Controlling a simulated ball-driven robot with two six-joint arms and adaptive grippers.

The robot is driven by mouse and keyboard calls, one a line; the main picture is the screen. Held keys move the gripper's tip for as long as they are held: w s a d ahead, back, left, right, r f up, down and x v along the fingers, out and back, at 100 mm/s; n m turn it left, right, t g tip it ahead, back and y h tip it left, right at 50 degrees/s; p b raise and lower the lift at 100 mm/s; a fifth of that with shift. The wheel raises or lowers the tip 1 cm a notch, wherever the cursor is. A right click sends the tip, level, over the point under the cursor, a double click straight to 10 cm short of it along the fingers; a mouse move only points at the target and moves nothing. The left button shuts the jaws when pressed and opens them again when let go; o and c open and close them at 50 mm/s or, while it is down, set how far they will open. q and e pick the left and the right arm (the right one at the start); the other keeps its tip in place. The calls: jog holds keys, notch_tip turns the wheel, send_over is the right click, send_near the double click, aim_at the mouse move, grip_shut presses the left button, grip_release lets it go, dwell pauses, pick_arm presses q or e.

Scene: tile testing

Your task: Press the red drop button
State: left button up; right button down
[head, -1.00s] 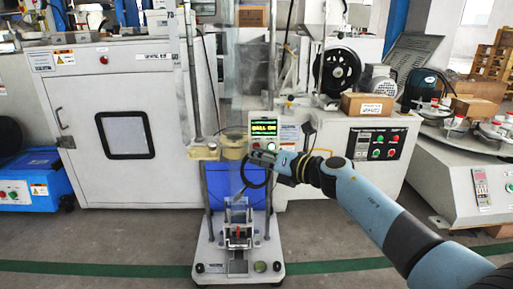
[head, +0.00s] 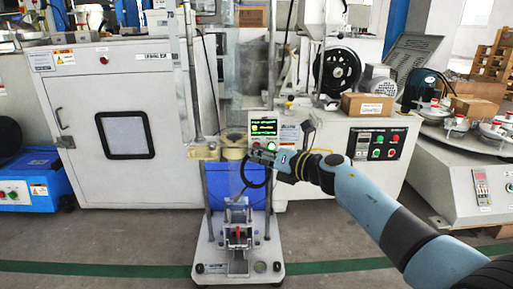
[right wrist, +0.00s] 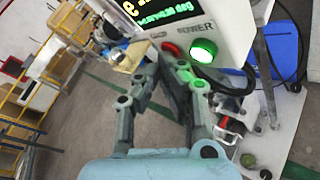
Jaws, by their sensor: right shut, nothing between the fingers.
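The red button (right wrist: 172,50) sits on the front of a white control box (right wrist: 232,28), below its lit display and left of a glowing green button (right wrist: 204,50). My right gripper (right wrist: 163,68) is shut and empty, with its fingertips just in front of and below the red button. I cannot tell whether they touch it. In the head view the right gripper (head: 256,154) is at the lower edge of the control box (head: 250,130), coming in from the right. The red button is small and hard to make out there. My left gripper is not in view.
The drop tester's base (head: 215,255) stands on the floor under the gripper, with upright rods and a clear tube above. A white cabinet (head: 180,110) is on the left. A machine with a button panel (head: 376,144) stands behind my right arm.

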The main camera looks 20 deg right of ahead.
jog(key=shift+s+r, duration=0.1)
jog(key=shift+s, duration=0.05)
jog(key=shift+s+a+p, duration=0.25)
jog(key=shift+s+p, duration=0.25)
jog(key=shift+s, duration=0.2)
jog(key=s+p, duration=0.1)
jog(key=s, duration=0.1)
jog(key=s+a+p, duration=0.1)
jog(key=s, duration=0.1)
jog(key=shift+s+a, duration=0.2)
jog(key=shift+s, duration=0.2)
dwell(0.6)
